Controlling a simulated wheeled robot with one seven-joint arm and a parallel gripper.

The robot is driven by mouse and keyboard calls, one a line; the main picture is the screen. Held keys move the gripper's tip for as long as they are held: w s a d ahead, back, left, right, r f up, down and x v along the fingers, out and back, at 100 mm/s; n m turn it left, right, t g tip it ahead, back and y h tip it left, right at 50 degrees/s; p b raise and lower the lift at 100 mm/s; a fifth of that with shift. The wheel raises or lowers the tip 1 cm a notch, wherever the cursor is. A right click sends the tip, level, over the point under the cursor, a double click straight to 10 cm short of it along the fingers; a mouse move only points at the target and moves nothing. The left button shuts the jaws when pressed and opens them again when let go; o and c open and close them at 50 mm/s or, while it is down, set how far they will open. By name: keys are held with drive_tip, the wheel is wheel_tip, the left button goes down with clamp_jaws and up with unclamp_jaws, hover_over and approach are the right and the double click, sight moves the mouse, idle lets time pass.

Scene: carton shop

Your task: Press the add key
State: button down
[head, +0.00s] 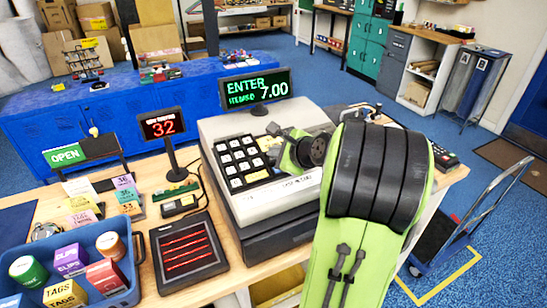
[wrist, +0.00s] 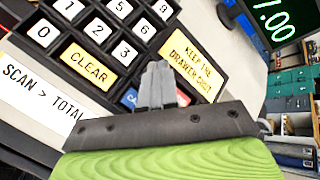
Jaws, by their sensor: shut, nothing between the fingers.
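The cash register (head: 265,205) stands on the wooden counter, its keypad (head: 242,163) facing up. In the wrist view I see white number keys, a yellow CLEAR key (wrist: 89,63) and part of a blue key (wrist: 129,98) starting with "CA". A red key (wrist: 183,98) shows partly behind the fingers. I cannot read a key marked add; my fingers hide part of the pad. My gripper (wrist: 158,72) is shut and empty, over the lower right of the keypad. I cannot tell whether the tips touch a key.
The green display (head: 255,90) reads ENTER and 7.00. A red display (head: 162,124) shows 32. A dark pad with red lines (head: 187,250) and a blue bin (head: 120,293) of goods lie left of the register. A yellow "keep the drawer shut" label (wrist: 193,50) is beside the keys.

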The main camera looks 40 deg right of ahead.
idle(0.4)
drive_tip(key=shift+s+r+p, duration=0.15)
drive_tip(key=shift+r+p, duration=0.6)
drive_tip(key=shift+p, duration=0.1)
drive_tip(key=r+p, duration=0.3)
drive_tip(key=s+r+p, duration=0.1)
drive_tip(key=r, duration=0.1)
drive_tip(key=shift+a+p, duration=0.25)
drive_tip(key=shift+p, duration=0.1)
drive_tip(key=shift+f, duration=0.1)
